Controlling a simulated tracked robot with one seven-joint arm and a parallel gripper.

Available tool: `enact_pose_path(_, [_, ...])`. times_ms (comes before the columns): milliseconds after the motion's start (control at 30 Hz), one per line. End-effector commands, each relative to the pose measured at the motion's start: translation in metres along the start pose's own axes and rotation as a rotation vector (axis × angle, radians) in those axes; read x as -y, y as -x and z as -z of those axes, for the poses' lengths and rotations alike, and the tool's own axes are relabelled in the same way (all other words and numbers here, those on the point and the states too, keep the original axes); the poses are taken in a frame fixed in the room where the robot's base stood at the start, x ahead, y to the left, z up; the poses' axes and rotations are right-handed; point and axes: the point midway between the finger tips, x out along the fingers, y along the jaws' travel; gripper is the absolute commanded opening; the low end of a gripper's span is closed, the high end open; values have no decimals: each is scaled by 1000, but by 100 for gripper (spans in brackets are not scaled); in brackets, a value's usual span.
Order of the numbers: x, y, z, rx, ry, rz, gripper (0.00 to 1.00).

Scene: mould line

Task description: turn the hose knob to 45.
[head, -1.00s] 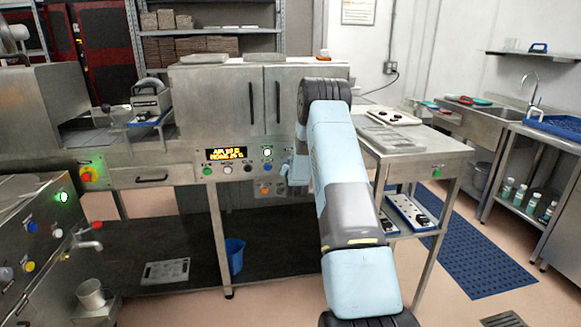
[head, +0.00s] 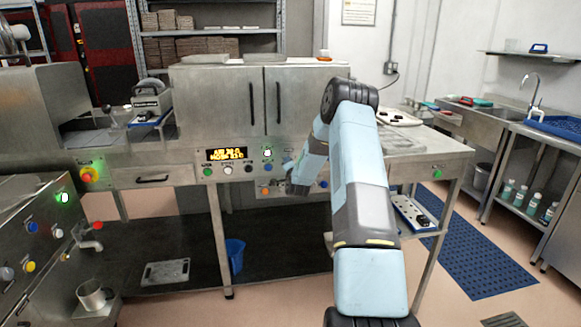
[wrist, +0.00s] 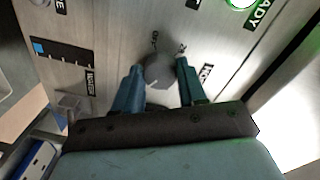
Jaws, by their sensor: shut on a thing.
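In the wrist view, my gripper (wrist: 160,86) has its two teal fingers on either side of a round grey knob (wrist: 158,69) on the metal panel and is shut on it. A small dark label (wrist: 206,71) beside the right finger is partly covered, so I cannot read it whole. In the head view, my wrist reaches the front panel below the cabinet; the knob and fingertips are hidden there. The amber display (head: 228,155) shows an AIR line and a HOSE line; the HOSE value looks like the low twenties, but the digits are blurred.
A lit READY lamp (wrist: 240,3) and a slotted gauge with a blue mark (wrist: 62,57) are near the knob. Coloured buttons (head: 207,171) line the panel. A side table (head: 440,152) stands to the right of my arm. A blue bucket (head: 235,255) sits under the bench.

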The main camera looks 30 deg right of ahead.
Motion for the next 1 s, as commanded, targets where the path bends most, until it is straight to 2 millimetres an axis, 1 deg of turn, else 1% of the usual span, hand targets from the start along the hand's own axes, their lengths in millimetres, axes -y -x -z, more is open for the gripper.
enact_pose_path(33, [-6,1,1,-1,-5,-10,10])
enact_pose_path(467, [-6,1,2,-1,-12,-10,10])
enact_pose_path(500, [-6,1,2,-1,-12,-10,45])
enact_pose_path(733, [-3,0,2,-1,-12,-6,66])
enact_pose_path(1000, [-2,1,1,0,-11,-3,66])
